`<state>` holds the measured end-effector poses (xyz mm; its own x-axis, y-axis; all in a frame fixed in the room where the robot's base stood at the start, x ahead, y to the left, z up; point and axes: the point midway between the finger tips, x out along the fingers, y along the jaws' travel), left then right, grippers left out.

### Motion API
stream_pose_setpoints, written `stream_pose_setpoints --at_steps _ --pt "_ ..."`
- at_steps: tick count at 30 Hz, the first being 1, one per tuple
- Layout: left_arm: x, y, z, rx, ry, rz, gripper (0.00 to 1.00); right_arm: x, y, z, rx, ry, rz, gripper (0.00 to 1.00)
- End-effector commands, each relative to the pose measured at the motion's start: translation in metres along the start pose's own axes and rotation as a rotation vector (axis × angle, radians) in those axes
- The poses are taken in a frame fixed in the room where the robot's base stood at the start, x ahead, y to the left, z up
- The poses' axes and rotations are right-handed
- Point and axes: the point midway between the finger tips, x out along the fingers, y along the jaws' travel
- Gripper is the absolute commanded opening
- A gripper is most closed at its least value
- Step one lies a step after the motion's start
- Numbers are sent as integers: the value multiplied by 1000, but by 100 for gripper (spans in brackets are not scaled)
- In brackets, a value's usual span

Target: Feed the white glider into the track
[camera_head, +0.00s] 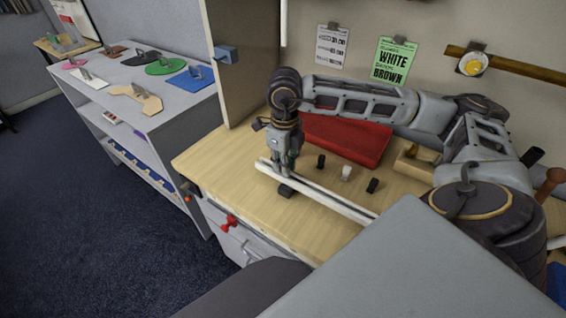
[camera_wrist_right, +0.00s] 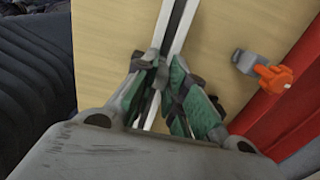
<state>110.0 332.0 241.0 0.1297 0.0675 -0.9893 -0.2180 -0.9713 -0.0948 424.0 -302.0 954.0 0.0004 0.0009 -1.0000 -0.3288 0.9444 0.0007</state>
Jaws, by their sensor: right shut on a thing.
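The white track (camera_head: 328,197) lies along the front of the table as two pale rails with a dark slot; it also shows in the right wrist view (camera_wrist_right: 182,22). A small white piece (camera_head: 346,173), which looks like the white glider, stands on the table behind the track. My right gripper (camera_head: 287,186) is down at the track's left part. In the right wrist view its green-padded fingers (camera_wrist_right: 165,78) stand on both sides of the track, shut on it as far as I can see. Anything small between the fingertips is hidden. My left gripper is not in view.
Two small dark pieces (camera_head: 321,161) (camera_head: 372,185) stand on either side of the white piece. A red box (camera_head: 345,138) lies behind them. An orange and grey fitting (camera_wrist_right: 268,75) shows right of the track. Signs (camera_head: 393,62) hang on the wall.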

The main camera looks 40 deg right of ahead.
Motion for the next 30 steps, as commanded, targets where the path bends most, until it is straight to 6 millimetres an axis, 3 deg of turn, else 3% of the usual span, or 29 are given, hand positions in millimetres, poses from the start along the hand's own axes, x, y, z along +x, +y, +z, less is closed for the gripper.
stream_pose_setpoints --at_steps 23,24,30 --pt "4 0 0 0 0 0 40 1 0 -12 0 1 -1 0" --pt "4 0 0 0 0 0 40 0 0 -12 0 1 -1 16" --pt "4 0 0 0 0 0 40 0 0 -12 0 1 -1 38"
